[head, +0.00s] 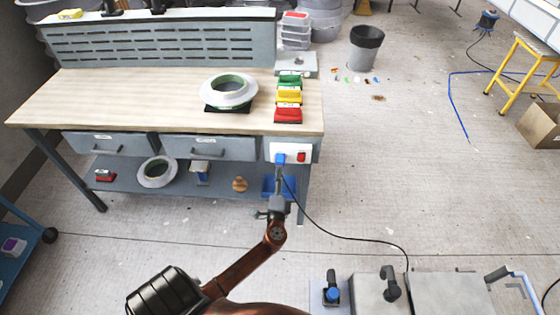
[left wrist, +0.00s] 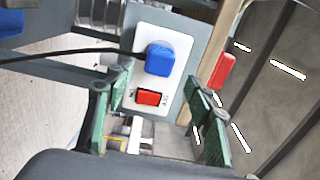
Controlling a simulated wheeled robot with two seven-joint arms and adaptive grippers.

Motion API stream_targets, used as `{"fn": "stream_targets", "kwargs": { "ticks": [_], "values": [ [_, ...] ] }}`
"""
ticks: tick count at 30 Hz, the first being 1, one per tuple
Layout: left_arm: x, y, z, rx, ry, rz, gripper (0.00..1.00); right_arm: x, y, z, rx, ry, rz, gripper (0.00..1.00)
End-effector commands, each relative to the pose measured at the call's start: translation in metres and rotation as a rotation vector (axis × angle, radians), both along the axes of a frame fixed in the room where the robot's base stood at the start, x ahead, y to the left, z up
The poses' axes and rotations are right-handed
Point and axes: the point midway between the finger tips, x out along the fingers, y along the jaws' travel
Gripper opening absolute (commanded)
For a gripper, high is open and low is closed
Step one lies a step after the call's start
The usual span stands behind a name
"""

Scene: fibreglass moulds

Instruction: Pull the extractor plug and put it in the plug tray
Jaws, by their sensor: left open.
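The blue extractor plug (head: 281,158) sits in a white socket plate (head: 291,148) on the bench's front right, with a black cable running from it. In the left wrist view the plug (left wrist: 160,58) is in the plate (left wrist: 181,42), beside a red switch (left wrist: 148,97). My left gripper (head: 279,182) is just below the plug in the head view. In the left wrist view my left gripper (left wrist: 163,95) is open, its green fingers apart with nothing between them. A blue tray (head: 268,188), likely the plug tray, is partly hidden behind it. My right gripper is not in view.
The workbench (head: 150,100) carries a ring-shaped mould (head: 229,82) and several coloured boxes. Its lower shelf (head: 125,178) holds another ring and small items. The black cable (head: 345,238) trails right across the floor. Open floor lies right of the bench.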

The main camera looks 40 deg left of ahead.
Motion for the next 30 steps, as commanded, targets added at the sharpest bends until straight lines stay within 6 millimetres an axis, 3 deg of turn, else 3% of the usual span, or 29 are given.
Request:
{"fn": "stream_targets", "kwargs": {
  "ticks": [9,15,30],
  "values": [
    [0.033,0.028,0.000,0.000,0.000,0.001,0.49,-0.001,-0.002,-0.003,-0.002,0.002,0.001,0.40],
    [0.051,0.043,-0.003,0.000,0.001,0.001,0.49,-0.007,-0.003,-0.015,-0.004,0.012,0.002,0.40],
    [0.062,0.053,0.000,-0.001,0.001,0.001,0.49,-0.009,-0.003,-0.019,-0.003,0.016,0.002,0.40]
  ]
}}
